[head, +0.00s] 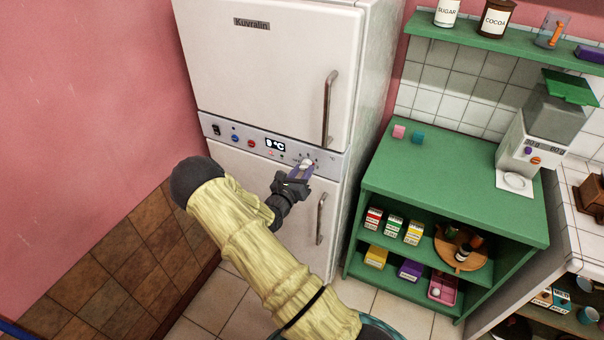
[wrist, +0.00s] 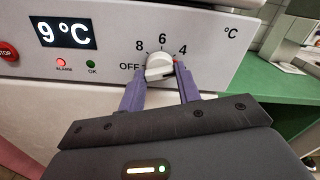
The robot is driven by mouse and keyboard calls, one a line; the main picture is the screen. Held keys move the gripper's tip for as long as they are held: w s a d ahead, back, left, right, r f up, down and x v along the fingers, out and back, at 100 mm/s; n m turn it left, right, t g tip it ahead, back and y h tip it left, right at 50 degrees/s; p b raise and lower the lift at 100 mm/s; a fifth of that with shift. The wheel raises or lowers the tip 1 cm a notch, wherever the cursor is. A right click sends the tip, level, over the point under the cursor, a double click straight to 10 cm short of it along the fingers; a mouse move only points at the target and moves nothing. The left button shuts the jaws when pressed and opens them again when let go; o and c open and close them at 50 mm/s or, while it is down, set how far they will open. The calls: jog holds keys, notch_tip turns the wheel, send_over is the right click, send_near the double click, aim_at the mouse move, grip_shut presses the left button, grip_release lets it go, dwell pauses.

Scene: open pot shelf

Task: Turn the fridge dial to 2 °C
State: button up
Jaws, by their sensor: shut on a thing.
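The white fridge dial (wrist: 160,67) sits on the grey control panel, with OFF, 8, 6 and 4 printed around its left and top. A red mark shows on its right edge, near the 4. The 2 is not visible. The display (wrist: 64,33) reads 9 °C and the alarm light (wrist: 60,62) is lit red. My gripper (wrist: 160,80) has its purple fingers shut on the dial, one on each side.
The white fridge (head: 265,60) has an upper door handle (head: 328,110) just above right of the dial and a lower handle (head: 320,218) below it. A green shelf unit (head: 450,190) stands to the right. Tiled floor is free between.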

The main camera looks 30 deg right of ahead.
jog(key=m+b, duration=0.2)
jog(key=m, duration=0.3)
jog(key=shift+f+m, duration=0.1)
jog(key=shift+m, duration=0.3)
jog(key=o, duration=1)
jog(key=shift+a, duration=0.1)
jog(key=b+v, duration=0.3)
jog(key=v, duration=1.4)
jog(key=shift+s+a, duration=0.1)
jog(key=shift+s, duration=0.05)
